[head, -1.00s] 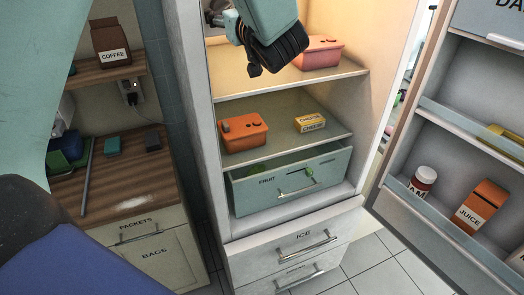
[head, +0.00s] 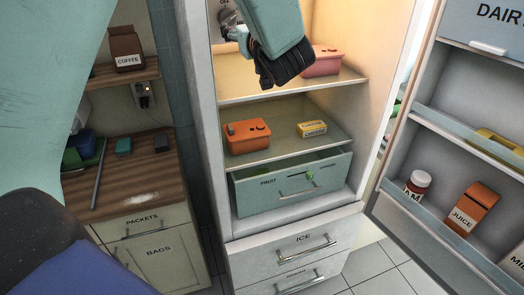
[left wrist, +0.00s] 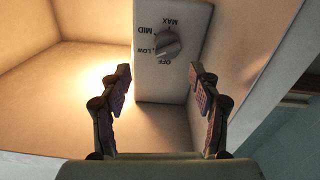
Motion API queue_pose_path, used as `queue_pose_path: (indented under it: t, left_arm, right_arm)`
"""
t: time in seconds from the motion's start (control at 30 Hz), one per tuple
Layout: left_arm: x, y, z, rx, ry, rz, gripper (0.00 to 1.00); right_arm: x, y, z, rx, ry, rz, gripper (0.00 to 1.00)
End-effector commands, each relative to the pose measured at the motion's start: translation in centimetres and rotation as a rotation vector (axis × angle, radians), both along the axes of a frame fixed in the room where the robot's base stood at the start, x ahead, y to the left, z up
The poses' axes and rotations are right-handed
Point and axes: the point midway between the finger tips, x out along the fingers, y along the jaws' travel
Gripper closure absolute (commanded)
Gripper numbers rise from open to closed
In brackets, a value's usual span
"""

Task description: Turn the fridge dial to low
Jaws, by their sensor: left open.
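The fridge dial (left wrist: 168,43) is a round grey knob on a pale panel (left wrist: 160,88) marked MAX, MID, LOW and OFF. Its exact setting is hard to tell. In the head view the dial (head: 230,19) shows partly at the top, on the fridge's left inner side, behind my gripper. My left gripper (left wrist: 160,74) is open and empty, its two fingers spread to either side of the panel, short of the dial and apart from it. My right gripper is not in view.
The fridge (head: 222,180) stands open, its door (head: 405,205) swung right. A pink container (head: 322,62) is on the upper shelf, close to my left arm. An orange container (head: 247,137) and a cheese box (head: 312,128) sit below. The fruit drawer (head: 262,198) is partly open.

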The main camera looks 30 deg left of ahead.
Motion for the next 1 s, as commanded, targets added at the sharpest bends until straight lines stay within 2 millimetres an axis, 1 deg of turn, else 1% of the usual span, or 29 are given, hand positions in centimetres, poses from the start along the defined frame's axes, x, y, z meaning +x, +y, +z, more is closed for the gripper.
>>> queue_pose_path:
  t: [0.2,0.43,0.67,1.0]
  left_arm:
    - [0.8,-1.5,-3.2,-0.032,0.038,-0.121,0.38]
    - [0.9,-2.5,-7.1,-0.049,0.099,-0.196,0.38]
    - [0.5,-3.5,-10.9,-0.068,0.164,-0.26,0.38]
    - [-0.5,-4.8,-16.5,-0.093,0.264,-0.335,0.38]
  right_arm:
    - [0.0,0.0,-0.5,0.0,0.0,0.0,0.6]
    - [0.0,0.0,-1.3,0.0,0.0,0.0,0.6]
    - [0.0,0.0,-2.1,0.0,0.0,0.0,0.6]
    - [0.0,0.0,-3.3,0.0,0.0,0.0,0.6]
